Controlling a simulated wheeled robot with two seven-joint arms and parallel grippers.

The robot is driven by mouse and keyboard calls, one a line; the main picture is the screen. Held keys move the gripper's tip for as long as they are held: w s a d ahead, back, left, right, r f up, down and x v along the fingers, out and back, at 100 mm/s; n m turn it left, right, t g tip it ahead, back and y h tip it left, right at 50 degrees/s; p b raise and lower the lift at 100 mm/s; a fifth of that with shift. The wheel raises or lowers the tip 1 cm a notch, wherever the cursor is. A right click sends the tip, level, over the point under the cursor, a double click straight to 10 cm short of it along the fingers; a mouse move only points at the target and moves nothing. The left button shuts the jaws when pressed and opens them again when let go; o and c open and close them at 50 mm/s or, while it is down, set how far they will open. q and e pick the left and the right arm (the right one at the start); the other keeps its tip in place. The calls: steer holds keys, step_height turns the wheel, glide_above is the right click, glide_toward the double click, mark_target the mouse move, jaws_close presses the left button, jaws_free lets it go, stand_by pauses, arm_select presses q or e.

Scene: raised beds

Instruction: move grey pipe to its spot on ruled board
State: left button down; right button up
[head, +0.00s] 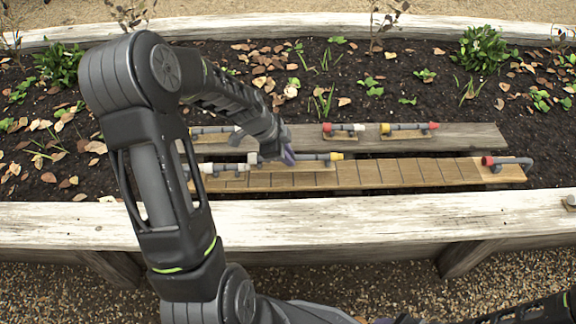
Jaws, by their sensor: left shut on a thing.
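The ruled board (400,174) is a long light-brown plank with dark cross lines, lying in front of a greyer plank. My left gripper (284,156) reaches down over the back edge of the ruled board, toward its left half. It is shut on a grey pipe (315,157) with a yellow end at the right. The pipe lies roughly level along the board; the gripper hides part of it, and I cannot tell whether it touches the wood below. My right gripper is not in view.
A white-ended pipe (226,168) and a red-ended pipe (507,161) are at the ruled board's left and right. The bed's wooden front rail (400,218) lies nearer.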

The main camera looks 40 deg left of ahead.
arm_select(q)
steer(key=shift+f+b, duration=0.6)
steer(key=shift+f, duration=1.25)
steer(key=shift+f, duration=0.1)
steer(key=c, duration=1.4)
jaws_free()
steer(key=shift+r, duration=0.35)
steer(key=p+v, duration=0.3)
steer(key=v, duration=0.8)
steer(key=shift+s+r, duration=0.2)
